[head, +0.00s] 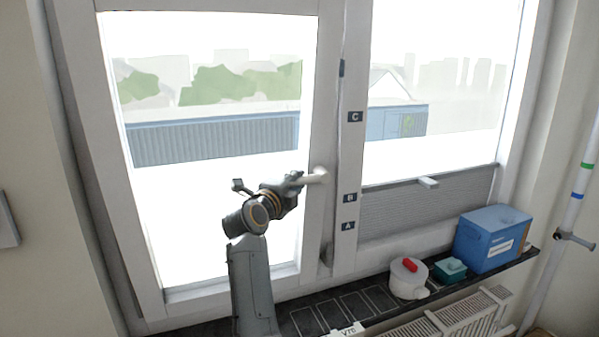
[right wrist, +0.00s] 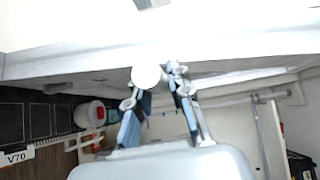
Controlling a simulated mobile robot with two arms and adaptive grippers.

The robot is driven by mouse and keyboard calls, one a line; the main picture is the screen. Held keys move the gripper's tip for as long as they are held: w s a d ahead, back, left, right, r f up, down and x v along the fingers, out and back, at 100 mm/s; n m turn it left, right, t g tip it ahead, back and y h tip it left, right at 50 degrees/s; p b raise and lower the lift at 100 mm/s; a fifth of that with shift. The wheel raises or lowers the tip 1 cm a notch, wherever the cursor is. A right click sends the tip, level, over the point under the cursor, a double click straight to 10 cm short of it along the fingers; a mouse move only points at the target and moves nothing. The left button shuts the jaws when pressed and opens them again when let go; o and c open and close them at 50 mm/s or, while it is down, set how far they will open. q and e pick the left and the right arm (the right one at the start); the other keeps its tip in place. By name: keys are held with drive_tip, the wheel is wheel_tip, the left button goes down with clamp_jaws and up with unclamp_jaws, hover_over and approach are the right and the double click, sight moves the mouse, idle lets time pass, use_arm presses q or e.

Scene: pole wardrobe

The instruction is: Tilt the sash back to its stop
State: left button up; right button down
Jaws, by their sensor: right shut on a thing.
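The white-framed sash (head: 310,100) fills the left part of the window. Its white handle (head: 318,174) sits on the right stile and points left, roughly level. My right gripper (head: 297,181) is shut on the handle's free end. In the right wrist view, the handle's pale rounded end (right wrist: 146,77) shows by the fingertips of my right gripper (right wrist: 160,82). The fixed post (head: 350,180) beside the sash carries dark labels A, B and C. I cannot tell whether the sash leans away from its frame. My left gripper is not in view.
The dark sill (head: 330,318) holds a white pot with a red top (head: 408,278), a teal box (head: 449,269) and a blue box (head: 491,238). A radiator (head: 450,322) is below. A pale pole (head: 574,205) stands at the right.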

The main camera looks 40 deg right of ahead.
drive_tip(key=shift+f, duration=0.3)
idle(0.6)
drive_tip(key=c, duration=1.5)
unclamp_jaws()
drive_tip(key=o, duration=0.3)
drive_tip(key=shift+s+r, duration=0.2)
drive_tip(key=shift+r, duration=0.05)
